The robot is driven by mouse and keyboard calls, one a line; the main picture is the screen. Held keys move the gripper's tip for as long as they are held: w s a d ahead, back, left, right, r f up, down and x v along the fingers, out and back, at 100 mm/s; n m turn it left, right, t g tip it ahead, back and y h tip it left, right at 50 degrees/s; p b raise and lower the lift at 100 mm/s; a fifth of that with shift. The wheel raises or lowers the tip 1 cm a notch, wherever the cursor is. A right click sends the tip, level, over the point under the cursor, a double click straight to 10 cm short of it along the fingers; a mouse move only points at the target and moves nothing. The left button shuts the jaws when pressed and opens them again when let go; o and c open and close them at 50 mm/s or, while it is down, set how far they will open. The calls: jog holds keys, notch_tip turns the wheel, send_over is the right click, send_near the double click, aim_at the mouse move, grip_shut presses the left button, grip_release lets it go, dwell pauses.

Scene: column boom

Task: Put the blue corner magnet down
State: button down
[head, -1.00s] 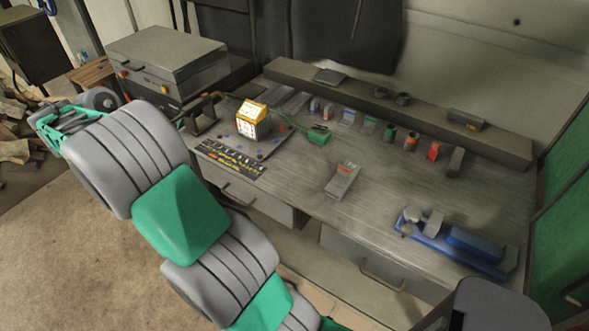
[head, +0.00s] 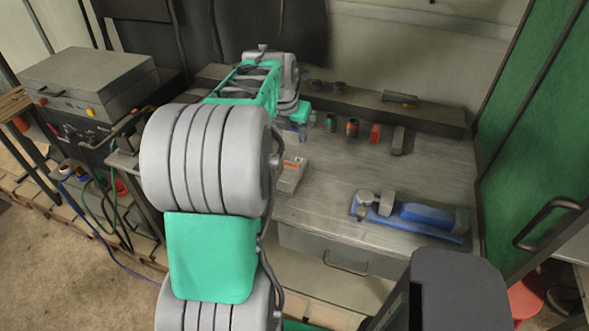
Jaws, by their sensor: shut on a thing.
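My arm reaches up over the left part of the workbench (head: 330,200), and its far end is over the back left of the bench. My gripper's jaws are hidden behind my own arm links, so I cannot see their fingertips or what is between them. I cannot make out the blue corner magnet. A small bluish piece (head: 302,134) shows beside my arm near the back of the bench, too small to identify.
A blue and grey tool (head: 420,216) lies at the bench's right front. A grey box with an orange label (head: 291,174) is beside my arm. The bench middle is clear. A green panel (head: 535,130) bounds the right.

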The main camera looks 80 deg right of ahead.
jog(key=f, duration=0.6)
jog(key=f+p, duration=0.1)
jog(key=f, duration=0.3)
jog(key=shift+s+d, duration=0.1)
jog(key=shift+s, duration=0.15)
jog(key=shift+f, duration=0.15)
jog(key=c, duration=0.8)
grip_release()
jog(key=shift+o, duration=0.2)
